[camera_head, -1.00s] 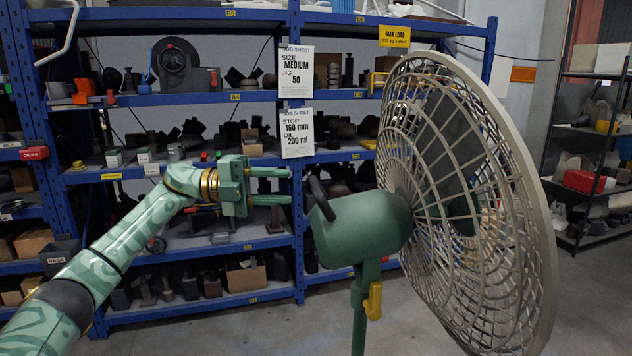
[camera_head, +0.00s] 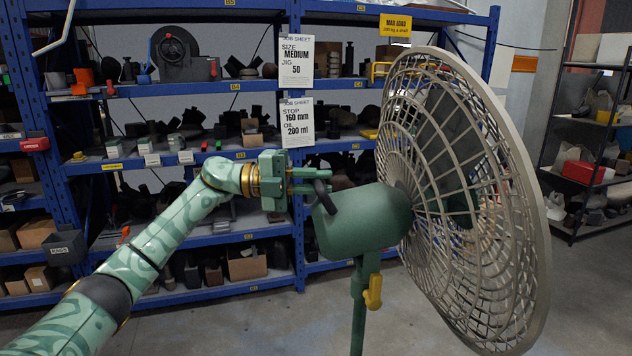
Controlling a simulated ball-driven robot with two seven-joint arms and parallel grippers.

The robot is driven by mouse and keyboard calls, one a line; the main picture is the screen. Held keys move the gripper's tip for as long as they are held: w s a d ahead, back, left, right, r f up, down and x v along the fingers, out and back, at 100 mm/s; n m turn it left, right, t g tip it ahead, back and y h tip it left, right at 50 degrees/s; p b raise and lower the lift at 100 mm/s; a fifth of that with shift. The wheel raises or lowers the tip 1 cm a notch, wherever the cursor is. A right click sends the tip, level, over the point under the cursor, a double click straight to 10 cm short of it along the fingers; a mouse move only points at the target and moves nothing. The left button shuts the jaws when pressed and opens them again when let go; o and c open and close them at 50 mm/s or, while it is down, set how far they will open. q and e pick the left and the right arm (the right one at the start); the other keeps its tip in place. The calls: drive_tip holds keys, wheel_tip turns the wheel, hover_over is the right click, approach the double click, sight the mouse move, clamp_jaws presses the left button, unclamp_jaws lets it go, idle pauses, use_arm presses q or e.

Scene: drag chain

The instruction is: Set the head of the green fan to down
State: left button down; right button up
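The green fan has a green motor housing (camera_head: 362,222) on a green post, with a large beige grille (camera_head: 465,200) facing right. The top of the grille leans left of its bottom, so the head looks tilted upward. A dark curved handle (camera_head: 326,203) stands at the back of the housing. A yellow lever (camera_head: 373,292) sits on the post below. My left gripper (camera_head: 328,181) is at the handle, its two fingers close together with the handle's upper part between them; the exact contact is small to see. My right gripper is out of view.
A blue shelf rack (camera_head: 215,245) full of parts stands behind the arm and fan. Job sheets (camera_head: 297,122) hang on its upright. The floor (camera_head: 600,290) right of the fan is clear.

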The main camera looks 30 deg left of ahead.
sight(360, 190)
use_arm(q)
drive_tip(key=shift+r+p, duration=0.2)
drive_tip(key=shift+p, duration=0.2)
drive_tip(key=r+p, duration=0.1)
drive_tip(key=p, duration=0.1)
drive_tip(key=w+d+r+y+p, duration=0.1)
drive_tip(key=p, duration=0.1)
drive_tip(key=g+y+p, duration=0.1)
drive_tip(key=p, duration=0.2)
drive_tip(key=shift+w+d+r, duration=0.25)
drive_tip(key=shift+d+r, duration=0.15)
drive_tip(key=w+d+y+p, duration=0.1)
drive_tip(key=p, duration=0.2)
drive_tip(key=w+d+r+g+y+p, duration=0.1)
drive_tip(key=d+p, duration=0.1)
drive_tip(key=p, duration=0.2)
drive_tip(key=shift+w+n, duration=0.2)
drive_tip(key=shift+n, duration=0.2)
drive_tip(key=shift+w+d+g+y+p, duration=0.25)
drive_tip(key=shift+g+y+p, duration=0.05)
drive_tip(key=shift+p, duration=0.05)
drive_tip(key=shift+w+d+f+p, duration=0.2)
drive_tip(key=shift+w+d+p, duration=0.2)
drive_tip(key=shift+w+d, duration=0.2)
drive_tip(key=c, duration=1.4)
unclamp_jaws()
